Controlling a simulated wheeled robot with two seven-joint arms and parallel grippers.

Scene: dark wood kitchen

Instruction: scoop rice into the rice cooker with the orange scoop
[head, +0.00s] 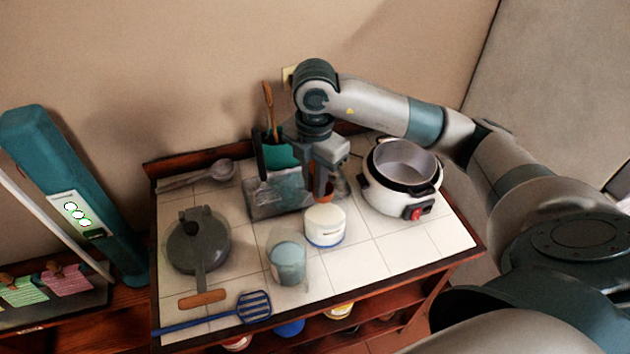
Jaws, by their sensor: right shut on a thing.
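The rice cooker (377,197) is white and stands open at the right of the tiled counter, with a grey inner pot (404,164). My right gripper (325,190) points down left of the cooker, above the back of the counter. It is shut on a small orange thing (323,197), apparently the orange scoop, mostly hidden by the fingers. A clear box (272,198) lies behind and left of the gripper. A white tub with a blue band (325,227) stands just in front of it. I cannot make out rice. My left gripper is out of view.
A teal utensil holder (281,155) is at the back. The front-right tiles (400,248) are clear.

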